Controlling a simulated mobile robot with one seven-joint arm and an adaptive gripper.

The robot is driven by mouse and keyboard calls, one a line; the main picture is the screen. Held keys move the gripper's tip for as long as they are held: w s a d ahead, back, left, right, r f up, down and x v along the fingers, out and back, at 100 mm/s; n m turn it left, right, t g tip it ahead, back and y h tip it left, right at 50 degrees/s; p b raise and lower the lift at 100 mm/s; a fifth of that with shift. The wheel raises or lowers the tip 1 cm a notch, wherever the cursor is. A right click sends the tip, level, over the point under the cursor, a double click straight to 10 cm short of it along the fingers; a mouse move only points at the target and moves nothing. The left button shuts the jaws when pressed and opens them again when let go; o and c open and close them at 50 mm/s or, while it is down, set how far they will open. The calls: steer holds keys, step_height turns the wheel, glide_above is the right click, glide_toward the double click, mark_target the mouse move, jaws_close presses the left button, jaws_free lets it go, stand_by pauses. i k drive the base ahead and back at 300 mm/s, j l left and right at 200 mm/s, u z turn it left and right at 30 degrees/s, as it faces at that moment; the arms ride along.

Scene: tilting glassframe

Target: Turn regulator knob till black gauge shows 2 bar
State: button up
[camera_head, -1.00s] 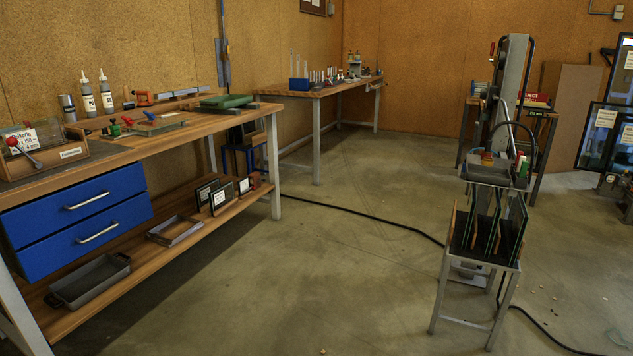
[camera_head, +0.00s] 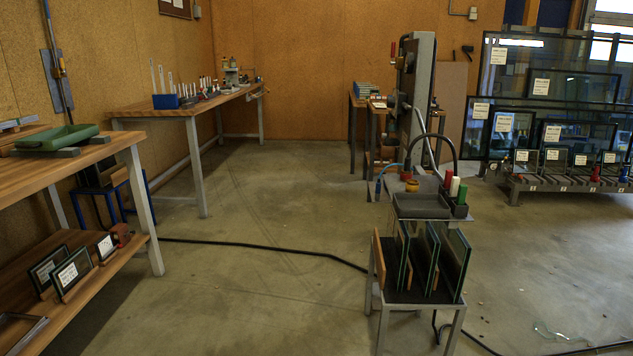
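I cannot make out a regulator knob or a black gauge in the head view; either is hidden or too small to tell. My gripper is not in view.
Another bench (camera_head: 190,108) stands along the back wall. A rack of glass panes (camera_head: 388,292) stands in front of the machine. A black cable (camera_head: 290,251) crosses the open floor. Glass sheets (camera_head: 560,85) lean at the right.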

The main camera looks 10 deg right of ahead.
mark_target(390, 101)
steer(key=i+j+z, duration=0.9)
steer(key=i+j, duration=0.5)
steer(key=i+j+z, duration=0.1)
steer(key=i+j, duration=0.5)
steer(key=j, duration=0.1)
